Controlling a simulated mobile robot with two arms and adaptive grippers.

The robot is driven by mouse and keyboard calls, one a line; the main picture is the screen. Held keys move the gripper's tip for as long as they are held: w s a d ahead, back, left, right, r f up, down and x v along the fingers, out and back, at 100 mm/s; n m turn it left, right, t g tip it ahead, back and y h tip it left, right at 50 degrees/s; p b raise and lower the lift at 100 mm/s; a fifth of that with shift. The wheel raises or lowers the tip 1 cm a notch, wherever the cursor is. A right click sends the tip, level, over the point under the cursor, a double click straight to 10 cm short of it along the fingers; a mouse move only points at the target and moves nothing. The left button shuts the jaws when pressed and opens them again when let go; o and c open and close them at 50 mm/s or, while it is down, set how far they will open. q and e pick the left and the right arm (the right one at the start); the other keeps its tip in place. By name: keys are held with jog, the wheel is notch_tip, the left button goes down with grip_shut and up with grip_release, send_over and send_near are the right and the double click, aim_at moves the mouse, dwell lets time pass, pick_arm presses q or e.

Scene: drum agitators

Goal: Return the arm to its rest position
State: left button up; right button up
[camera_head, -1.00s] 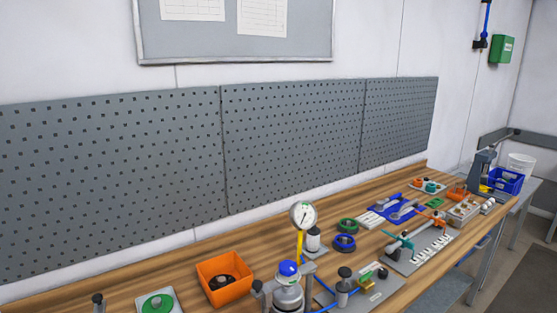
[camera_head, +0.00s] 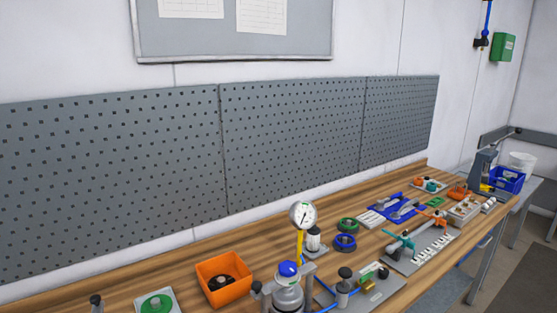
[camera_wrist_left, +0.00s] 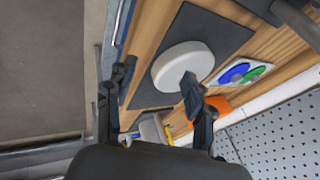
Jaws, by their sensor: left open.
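My left gripper (camera_wrist_left: 156,76) shows in the left wrist view with its two dark fingers spread apart and nothing between them. Beyond the fingers, a thick white disc (camera_wrist_left: 181,66) lies on a dark mat (camera_wrist_left: 218,36) on the wooden bench. The right finger overlaps the edge of the disc in the picture; I cannot tell the gap between them. Neither arm shows in the head view, and my right gripper is in no view.
The wooden bench (camera_head: 190,254) runs along a grey pegboard (camera_head: 290,140). An orange bin (camera_head: 223,279), a dial gauge (camera_head: 303,214), a blue-capped vessel (camera_head: 289,290), blue tray (camera_head: 395,206) and small fixtures crowd it. Grey floor (camera_wrist_left: 40,75) lies past the bench edge in the wrist view.

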pick_arm(q)
jog(key=s+n+g, duration=0.3)
jog(key=s+n, duration=0.5)
jog(key=s, duration=0.1)
notch_tip(320, 180, down, 29)
jog(key=b, duration=0.5)
jog(key=s+a+f+g+b, duration=0.1)
jog(key=s+f+b, duration=0.1)
jog(key=s+f, duration=0.7)
jog(key=s+a+f+g+b, duration=0.1)
jog(key=s+a+f+b, duration=0.1)
jog(key=s+f, duration=0.6)
notch_tip(320, 180, down, 6)
jog(key=shift+s+f, duration=0.15)
jog(key=shift+s, duration=0.25)
